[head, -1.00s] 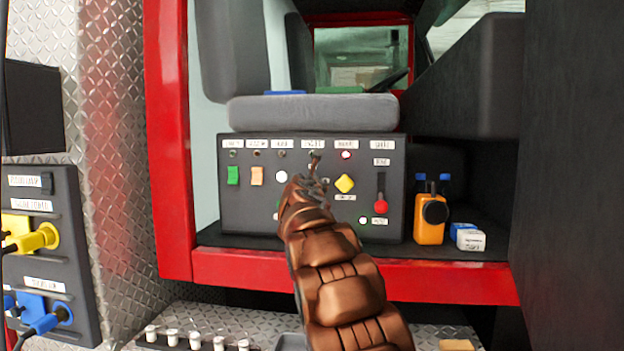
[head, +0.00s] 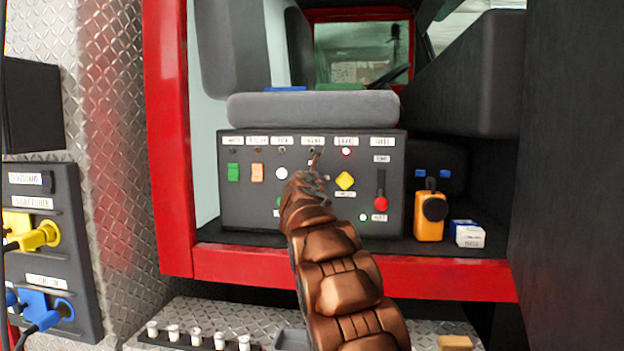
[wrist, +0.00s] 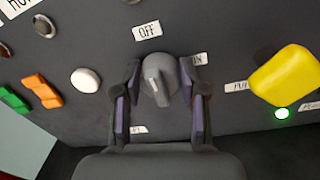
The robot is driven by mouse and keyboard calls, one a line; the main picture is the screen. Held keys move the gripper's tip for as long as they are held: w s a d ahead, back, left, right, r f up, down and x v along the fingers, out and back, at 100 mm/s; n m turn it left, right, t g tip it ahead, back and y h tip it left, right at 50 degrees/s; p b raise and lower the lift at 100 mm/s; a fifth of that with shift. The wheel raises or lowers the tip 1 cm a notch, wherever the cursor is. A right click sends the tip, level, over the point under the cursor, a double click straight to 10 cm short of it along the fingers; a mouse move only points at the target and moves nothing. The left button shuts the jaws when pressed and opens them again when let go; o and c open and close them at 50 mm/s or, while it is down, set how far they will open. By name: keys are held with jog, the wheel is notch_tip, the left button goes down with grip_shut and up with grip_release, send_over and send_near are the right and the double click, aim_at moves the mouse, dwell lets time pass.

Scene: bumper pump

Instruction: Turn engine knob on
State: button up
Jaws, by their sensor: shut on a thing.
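The grey engine knob (wrist: 159,82) sits on the dark control panel (head: 235,212). In the wrist view an "OFF" label is above it and an "ON" label is to its upper right. The knob's raised grip points roughly up and slightly left, nearer "OFF" than "ON". My gripper (wrist: 158,100) has one purple-padded finger on each side of the knob and is shut on it. In the head view my gripper (head: 314,168) reaches the middle of the panel and hides the knob.
Near the knob are a yellow knob (head: 345,181), a white button (head: 281,173), orange (head: 257,172) and green (head: 233,172) switches and a red lever (head: 381,186). An orange device (head: 429,216) stands right of the panel.

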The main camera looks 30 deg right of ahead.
jog(key=c, duration=0.4)
jog(key=shift+m, duration=0.4)
jog(key=m+b, duration=0.1)
jog(key=m, duration=0.1)
jog(key=m+b, duration=0.1)
jog(key=shift+d+f+m+b, duration=0.1)
jog(key=shift+f+m+b, duration=0.2)
jog(key=shift+m, duration=0.1)
jog(key=m+b, duration=0.2)
jog(key=m, duration=0.1)
jog(key=shift+f+m+h, duration=0.1)
jog(key=shift+m+h, duration=0.2)
jog(key=shift+m, duration=0.1)
jog(key=m+b, duration=0.1)
jog(key=m, duration=0.1)
jog(key=shift+s+m+b, duration=0.1)
jog(key=shift+m+b, duration=0.3)
jog(key=m+b, duration=0.2)
jog(key=m, duration=0.1)
jog(key=shift+f+m+h, duration=0.15)
jog(key=shift+m+h, duration=0.15)
jog(key=shift+m+b, duration=0.75)
jog(key=shift+m, duration=1.35)
